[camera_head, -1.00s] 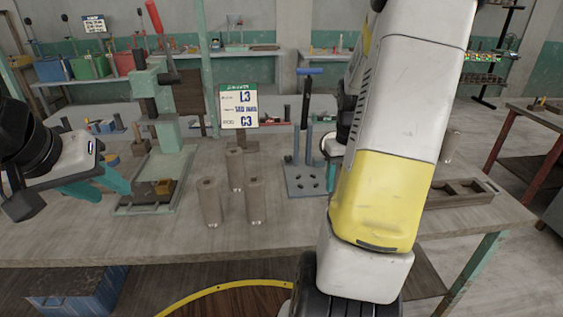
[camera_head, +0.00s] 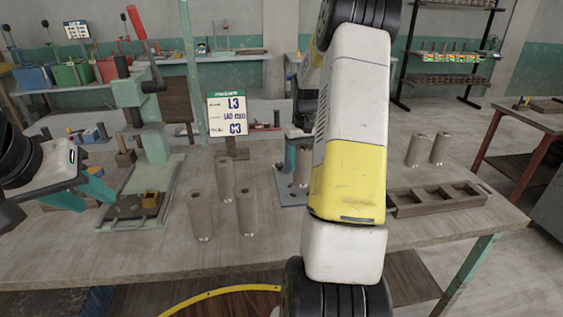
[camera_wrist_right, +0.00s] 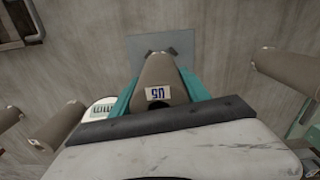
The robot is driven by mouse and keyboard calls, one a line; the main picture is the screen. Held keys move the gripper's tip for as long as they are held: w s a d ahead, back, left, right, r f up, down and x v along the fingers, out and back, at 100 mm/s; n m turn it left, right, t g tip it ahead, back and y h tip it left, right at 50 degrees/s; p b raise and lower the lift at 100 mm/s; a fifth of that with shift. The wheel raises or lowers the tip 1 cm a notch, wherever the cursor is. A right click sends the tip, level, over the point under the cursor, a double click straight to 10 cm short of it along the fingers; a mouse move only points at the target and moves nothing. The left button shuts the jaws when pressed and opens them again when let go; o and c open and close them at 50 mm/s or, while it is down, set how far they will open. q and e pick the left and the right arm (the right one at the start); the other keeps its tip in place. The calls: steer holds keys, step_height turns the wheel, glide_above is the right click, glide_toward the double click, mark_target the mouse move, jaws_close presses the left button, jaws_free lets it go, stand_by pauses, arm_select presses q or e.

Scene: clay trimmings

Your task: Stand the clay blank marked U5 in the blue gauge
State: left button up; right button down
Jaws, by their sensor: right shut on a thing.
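The clay blank marked U5 (camera_wrist_right: 157,75) is between the teal fingers of my right gripper (camera_wrist_right: 162,52), its label facing the wrist camera. In the head view the held blank (camera_head: 302,166) looks upright, partly hidden by my right arm. The blue gauge (camera_head: 287,192) shows as a blue-grey plate under and beside it, mostly covered by the arm; its plate also shows beyond the blank in the right wrist view (camera_wrist_right: 146,42). I cannot tell whether the blank touches the plate. My left gripper (camera_head: 84,194) is open and empty at the left.
Two blanks (camera_head: 417,150) stand at the right behind a wooden compartment tray (camera_head: 405,207). A green press (camera_head: 150,140) stands at the left. The front tabletop is clear.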

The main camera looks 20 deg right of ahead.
mark_target(301, 169)
steer(key=shift+w+a, duration=0.1)
steer(key=shift+w, duration=0.55)
steer(key=shift+s+f, duration=0.1)
steer(key=shift+f, duration=1.7)
steer(key=shift+f, duration=0.1)
steer(key=c, duration=0.5)
jaws_free()
